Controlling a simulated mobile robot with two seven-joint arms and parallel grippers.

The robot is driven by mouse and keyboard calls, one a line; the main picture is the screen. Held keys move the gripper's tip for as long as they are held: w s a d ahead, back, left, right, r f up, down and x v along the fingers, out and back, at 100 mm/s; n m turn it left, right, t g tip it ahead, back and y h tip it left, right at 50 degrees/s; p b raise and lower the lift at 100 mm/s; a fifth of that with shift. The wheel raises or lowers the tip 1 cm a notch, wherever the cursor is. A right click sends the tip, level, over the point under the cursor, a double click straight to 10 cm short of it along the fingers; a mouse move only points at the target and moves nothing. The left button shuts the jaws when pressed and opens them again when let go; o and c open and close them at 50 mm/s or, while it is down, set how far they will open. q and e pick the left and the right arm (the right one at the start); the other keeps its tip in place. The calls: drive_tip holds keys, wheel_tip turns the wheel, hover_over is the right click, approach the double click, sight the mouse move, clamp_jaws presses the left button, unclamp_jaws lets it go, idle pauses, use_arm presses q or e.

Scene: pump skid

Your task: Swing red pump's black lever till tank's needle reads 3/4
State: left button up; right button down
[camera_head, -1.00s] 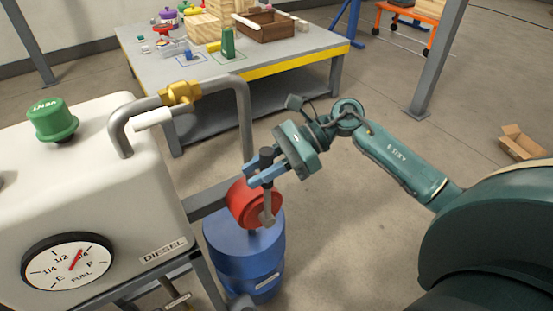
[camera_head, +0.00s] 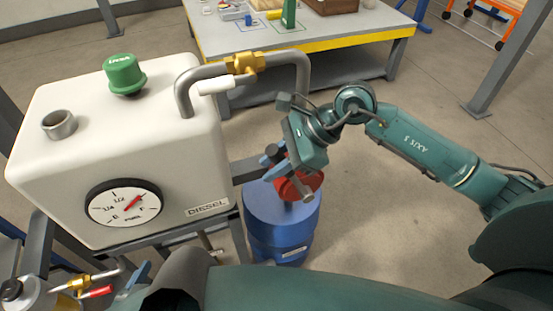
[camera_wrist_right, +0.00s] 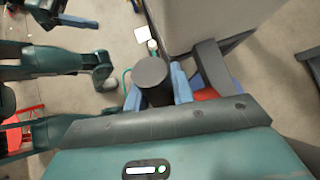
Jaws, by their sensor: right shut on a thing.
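The red pump (camera_head: 300,186) sits on the blue drum (camera_head: 282,218), partly hidden by my right gripper. My right gripper (camera_head: 274,160) is shut on the pump's black lever (camera_head: 271,151); the handle's round dark end (camera_wrist_right: 150,72) shows between the blue fingers in the wrist view. The white diesel tank (camera_head: 60,150) stands at left. On its fuel gauge (camera_head: 124,203) the red needle points up and right, over the 3/4 label, as far as I can tell. Blue fingers of my left gripper (camera_head: 138,276) show at bottom left; their opening is unclear.
A grey pipe with a brass fitting (camera_head: 244,63) arches from the tank top. A green vent cap (camera_head: 124,74) and an open filler neck (camera_head: 59,124) are on the tank. A brass valve with a red handle (camera_head: 96,292) is at lower left. A workbench (camera_head: 235,35) stands behind.

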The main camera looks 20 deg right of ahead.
drive_tip(key=c, duration=1.2)
unclamp_jaws()
drive_tip(key=v, duration=1.3)
drive_tip(key=shift+d+b, duration=0.1)
drive_tip(key=shift+b, duration=0.2)
